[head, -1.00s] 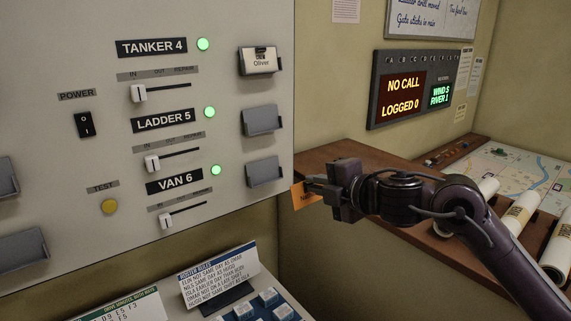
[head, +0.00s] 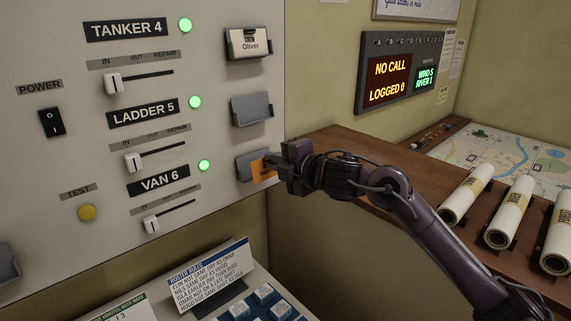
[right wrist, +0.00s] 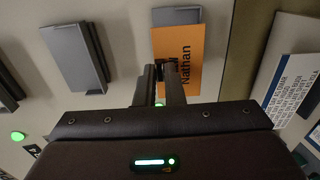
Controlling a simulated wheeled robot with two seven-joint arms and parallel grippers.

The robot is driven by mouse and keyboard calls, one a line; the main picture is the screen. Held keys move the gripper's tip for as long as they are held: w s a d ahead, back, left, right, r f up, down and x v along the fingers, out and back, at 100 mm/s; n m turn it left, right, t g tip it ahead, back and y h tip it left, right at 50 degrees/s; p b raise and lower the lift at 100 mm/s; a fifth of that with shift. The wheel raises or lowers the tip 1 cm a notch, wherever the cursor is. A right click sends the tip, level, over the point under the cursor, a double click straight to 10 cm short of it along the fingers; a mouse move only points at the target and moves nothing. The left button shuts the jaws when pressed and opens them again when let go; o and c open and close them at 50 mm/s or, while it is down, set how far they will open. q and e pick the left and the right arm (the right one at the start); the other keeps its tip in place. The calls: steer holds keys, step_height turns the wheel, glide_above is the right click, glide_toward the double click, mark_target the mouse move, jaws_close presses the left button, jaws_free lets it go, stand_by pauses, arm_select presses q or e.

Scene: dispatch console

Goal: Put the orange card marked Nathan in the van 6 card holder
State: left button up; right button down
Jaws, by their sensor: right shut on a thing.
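The orange card marked Nathan (right wrist: 178,62) is gripped by my right gripper (right wrist: 168,75); in the head view the card (head: 263,171) shows beside the fingers, its name mostly hidden. My right gripper (head: 272,163) is shut on it. The van 6 card holder (head: 245,163) is the lowest grey holder at the panel's right edge. The card overlaps its right part in the head view, and in the right wrist view the holder (right wrist: 176,16) shows just past the card's far edge. I cannot tell whether the card touches it. My left gripper is not in view.
The ladder 5 holder (head: 251,109) above looks empty. The tanker 4 holder (head: 248,43) holds a white card marked Oliver. A brown shelf (head: 345,137) with rolled papers (head: 510,211) stands to the right. A roster rules card (head: 209,275) stands below the panel.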

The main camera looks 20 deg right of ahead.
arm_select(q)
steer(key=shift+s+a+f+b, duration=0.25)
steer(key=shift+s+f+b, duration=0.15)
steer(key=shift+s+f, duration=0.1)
arm_select(e)
steer(key=shift+x, duration=2.4)
steer(key=shift+w+f, duration=0.1)
steer(key=c, duration=1.6)
jaws_free()
steer(key=shift+w+a+f, duration=0.1)
steer(key=shift+w+a, duration=0.05)
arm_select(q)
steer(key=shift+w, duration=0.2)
arm_select(e)
steer(key=shift+o, duration=0.7)
steer(key=shift+f, duration=0.1)
